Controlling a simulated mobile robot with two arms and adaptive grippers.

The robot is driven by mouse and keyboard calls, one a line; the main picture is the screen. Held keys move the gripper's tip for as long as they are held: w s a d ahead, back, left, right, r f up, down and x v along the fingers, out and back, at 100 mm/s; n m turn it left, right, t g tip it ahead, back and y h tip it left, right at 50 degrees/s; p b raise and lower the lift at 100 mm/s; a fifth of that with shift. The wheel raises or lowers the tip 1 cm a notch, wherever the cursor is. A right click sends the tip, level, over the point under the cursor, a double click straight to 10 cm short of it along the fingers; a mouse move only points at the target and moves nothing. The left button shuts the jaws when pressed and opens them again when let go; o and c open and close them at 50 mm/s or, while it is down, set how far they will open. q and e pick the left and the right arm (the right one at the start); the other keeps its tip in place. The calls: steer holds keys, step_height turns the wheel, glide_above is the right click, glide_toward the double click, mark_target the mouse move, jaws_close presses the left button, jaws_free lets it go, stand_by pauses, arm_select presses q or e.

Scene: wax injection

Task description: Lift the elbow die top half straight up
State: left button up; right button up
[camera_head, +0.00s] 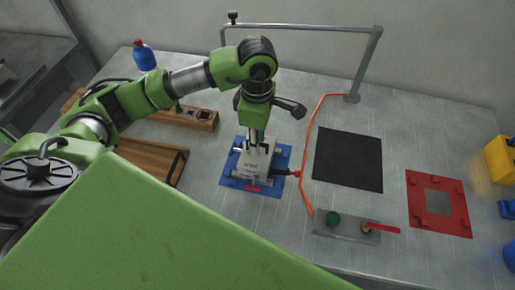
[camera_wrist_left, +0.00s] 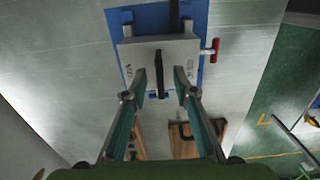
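The elbow die (camera_head: 252,168) is a light grey block with small lettering, sitting on a blue plate (camera_head: 232,181). In the left wrist view its top face (camera_wrist_left: 140,55) shows a dark upright bar in the middle. The seam between its halves cannot be made out. My left gripper (camera_head: 255,145) points down over the die. In the left wrist view my left gripper (camera_wrist_left: 160,82) has its two fingers spread, one on each side of the dark bar, with a gap on both sides. My right gripper is not in view.
A red-handled clamp (camera_head: 290,173) sits at the die's right. A black mat (camera_head: 348,160) and a red frame (camera_head: 455,222) lie further right. A wooden board (camera_head: 150,160) is left.

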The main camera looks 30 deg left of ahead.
arm_select(q)
steer(key=shift+f, duration=0.7)
jaws_close()
steer(key=shift+r, duration=0.1)
steer(key=shift+w, duration=0.1)
